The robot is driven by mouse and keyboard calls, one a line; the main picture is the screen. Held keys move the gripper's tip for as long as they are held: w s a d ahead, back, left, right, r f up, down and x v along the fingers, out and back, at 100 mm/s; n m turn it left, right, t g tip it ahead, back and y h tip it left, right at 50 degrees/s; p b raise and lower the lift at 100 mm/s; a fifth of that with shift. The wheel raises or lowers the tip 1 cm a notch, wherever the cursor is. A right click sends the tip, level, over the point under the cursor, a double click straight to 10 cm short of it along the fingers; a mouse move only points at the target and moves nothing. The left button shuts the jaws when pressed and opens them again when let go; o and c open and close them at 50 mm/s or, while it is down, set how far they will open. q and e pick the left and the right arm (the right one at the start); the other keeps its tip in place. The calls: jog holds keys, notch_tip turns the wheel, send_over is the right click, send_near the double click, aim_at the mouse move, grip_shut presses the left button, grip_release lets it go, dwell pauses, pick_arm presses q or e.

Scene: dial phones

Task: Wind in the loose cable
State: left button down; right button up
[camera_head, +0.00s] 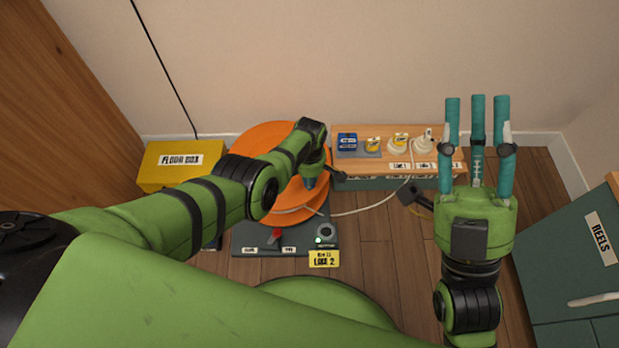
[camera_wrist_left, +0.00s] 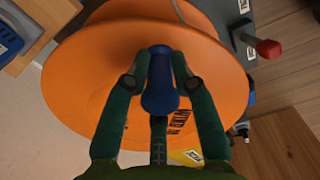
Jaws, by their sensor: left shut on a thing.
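An orange cable reel (camera_head: 262,138) stands on a dark base (camera_head: 262,240). My left gripper (camera_head: 312,172) is shut on the reel's blue crank handle (camera_wrist_left: 160,88), with its fingers around it in the left wrist view. A pale loose cable (camera_head: 365,208) runs from the reel's lower part rightward over the floor and curves up near the bench, close to a dark plug-like piece (camera_head: 407,194). It also shows on the reel in the left wrist view. My right gripper (camera_head: 478,105) is open and empty, fingers apart, in front of the bench's right end. My left arm hides part of the reel.
The base carries a red lever (camera_head: 275,235) and a round button. A yellow tag (camera_head: 324,259) is at its front edge. A wooden bench (camera_head: 375,180) with small items stands behind. A yellow floor box (camera_head: 170,165) is left, a green reels cabinet (camera_head: 570,260) right.

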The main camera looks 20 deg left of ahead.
pick_arm(q)
jog(key=shift+w+r, duration=0.15)
jog(key=shift+w, duration=0.05)
jog(key=c, duration=1.1)
grip_release()
jog(key=shift+s, duration=0.1)
notch_tip(320, 180, up, 12)
jog(key=shift+f, duration=0.1)
